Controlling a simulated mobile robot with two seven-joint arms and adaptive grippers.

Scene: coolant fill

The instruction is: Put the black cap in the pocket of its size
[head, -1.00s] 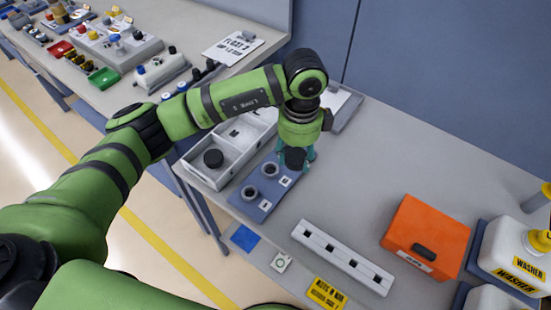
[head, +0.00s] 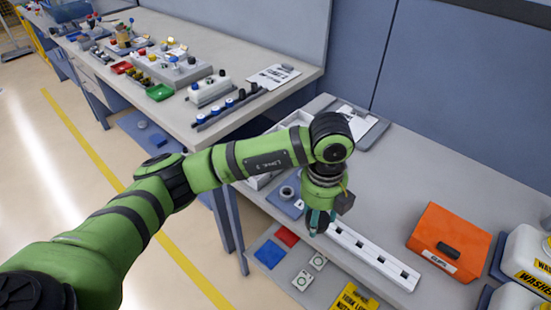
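My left gripper (head: 319,222) points down near the left end of the white strip (head: 372,256), which has several dark square holes. Its teal fingers look close together, but I cannot see whether anything is between them. The blue-grey block (head: 275,199) is mostly hidden behind my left arm and gripper; one round grey ring pocket (head: 287,192) on it shows. The white tray (head: 259,182) behind it is largely covered by my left arm. No loose black cap can be made out on this bench now. My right gripper is out of view.
An orange box (head: 450,240) and white washer bottles (head: 527,262) stand at the right. A clipboard (head: 358,124) lies at the back. Red and blue squares and a yellow label (head: 353,299) lie in front, below the strip. The bench's middle right is clear.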

